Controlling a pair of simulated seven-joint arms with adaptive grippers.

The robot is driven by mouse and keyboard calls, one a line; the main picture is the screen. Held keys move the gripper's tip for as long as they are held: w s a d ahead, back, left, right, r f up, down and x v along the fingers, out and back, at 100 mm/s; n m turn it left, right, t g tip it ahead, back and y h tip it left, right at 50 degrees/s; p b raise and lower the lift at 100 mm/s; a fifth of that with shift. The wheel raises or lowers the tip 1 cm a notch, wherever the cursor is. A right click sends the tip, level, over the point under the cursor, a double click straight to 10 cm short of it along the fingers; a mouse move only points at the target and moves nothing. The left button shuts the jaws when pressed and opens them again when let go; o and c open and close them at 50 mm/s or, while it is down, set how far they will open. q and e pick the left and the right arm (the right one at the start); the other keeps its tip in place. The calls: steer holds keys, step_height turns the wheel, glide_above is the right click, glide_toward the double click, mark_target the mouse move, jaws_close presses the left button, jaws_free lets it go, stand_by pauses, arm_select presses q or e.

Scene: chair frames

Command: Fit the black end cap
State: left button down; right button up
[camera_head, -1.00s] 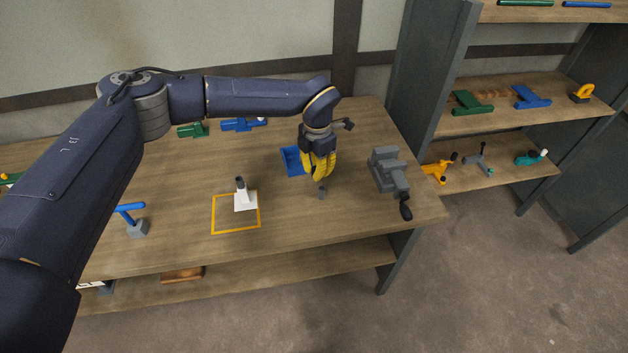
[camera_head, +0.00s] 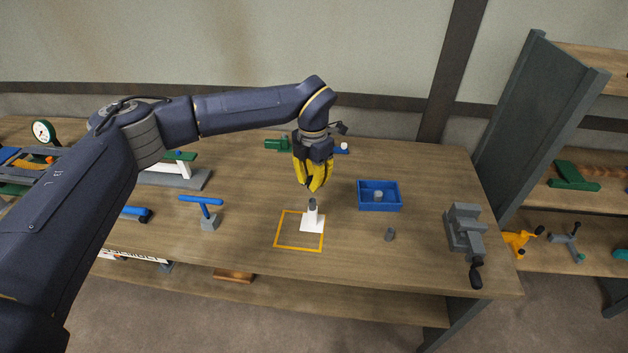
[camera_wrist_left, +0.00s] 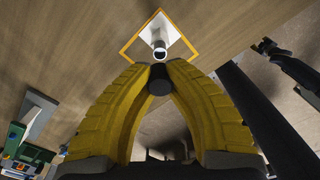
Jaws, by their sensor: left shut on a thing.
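My left gripper (camera_head: 314,188) points down and is shut on the black end cap (camera_wrist_left: 159,80), which shows between the yellow fingertips in the left wrist view. The fingertips are slightly above the post in the head view; the exact gap is unclear. My right gripper is not in view.
A blue bin (camera_head: 379,209) holding a small grey piece stands to the right. A grey vise (camera_head: 465,232) is at the right edge.

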mark_target(313, 201)
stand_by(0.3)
arm_select(q)
steer(key=shift+f, duration=2.3)
steer(key=shift+f, duration=1.5)
steer(key=c, duration=1.3)
jaws_free()
steer(key=shift+c, duration=0.2)
steer(key=shift+r, duration=6.05)
steer(key=shift+s, duration=0.1)
